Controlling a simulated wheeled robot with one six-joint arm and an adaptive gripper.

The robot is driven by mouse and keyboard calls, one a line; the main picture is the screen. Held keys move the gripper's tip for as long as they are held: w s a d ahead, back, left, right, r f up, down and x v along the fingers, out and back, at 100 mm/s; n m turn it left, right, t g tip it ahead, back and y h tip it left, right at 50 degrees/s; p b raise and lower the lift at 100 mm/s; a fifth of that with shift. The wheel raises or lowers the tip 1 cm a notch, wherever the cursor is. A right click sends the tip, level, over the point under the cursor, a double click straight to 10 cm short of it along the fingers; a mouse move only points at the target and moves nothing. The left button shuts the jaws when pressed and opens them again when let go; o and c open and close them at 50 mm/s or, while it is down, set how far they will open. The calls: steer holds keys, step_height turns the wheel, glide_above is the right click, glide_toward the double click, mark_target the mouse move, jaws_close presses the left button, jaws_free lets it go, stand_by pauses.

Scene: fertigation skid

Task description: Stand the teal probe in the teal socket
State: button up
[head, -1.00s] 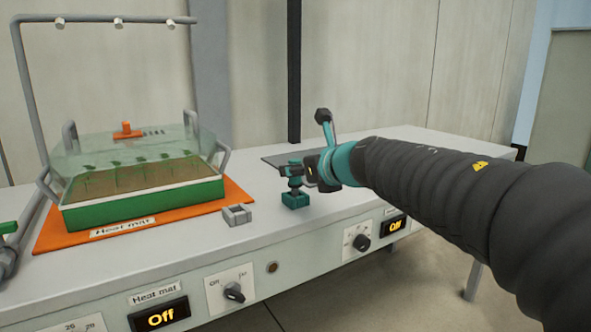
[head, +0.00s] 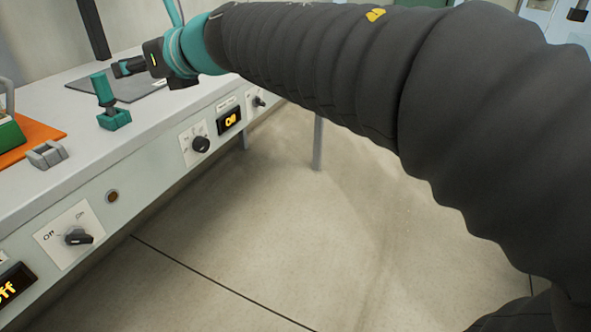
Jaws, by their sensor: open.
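The teal probe (head: 103,89) has a teal grip above a dark lower part. It stands in the teal socket (head: 115,120) on the bench top, its lower end hidden inside. It leans left in the picture about as the dark post behind does, so it looks upright. My gripper (head: 118,69) is behind and to the right of the probe's top, with a small gap seen between them. Its jaws are open and nothing shows between them; the fingers are small in the view.
A grey socket (head: 46,155) stands to the left, near the orange heat mat (head: 40,135). A dark flat plate (head: 125,88) lies behind the probe. Knobs, including one at the front (head: 78,237), and lit displays (head: 229,121) line the bench front. Open floor (head: 270,230) lies to the right.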

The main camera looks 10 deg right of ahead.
steer(key=s+d+f+m+t+h, duration=0.1)
steer(key=d+f+m+t+h, duration=0.3)
steer(key=d+m, duration=0.8)
steer(key=s+d+r+m+t+h, duration=0.15)
steer(key=d+m+h, duration=0.45)
steer(key=d+m, duration=0.6)
steer(key=s+d+f+m+g+h, duration=0.3)
steer(key=s+d+f+m, duration=0.15)
steer(key=f+m, duration=0.35)
steer(key=s+a+f+m+g+y, duration=0.1)
steer(key=s+f+m+g+y, duration=0.1)
steer(key=s+f+m+g, duration=0.5)
steer(key=s+f+m, duration=0.5)
steer(key=s+f, duration=0.2)
steer(key=s, duration=0.2)
steer(key=shift+s+a+f, duration=0.2)
steer(key=shift+a+f, duration=0.05)
steer(key=shift+f, duration=0.15)
steer(key=shift+c, duration=0.3)
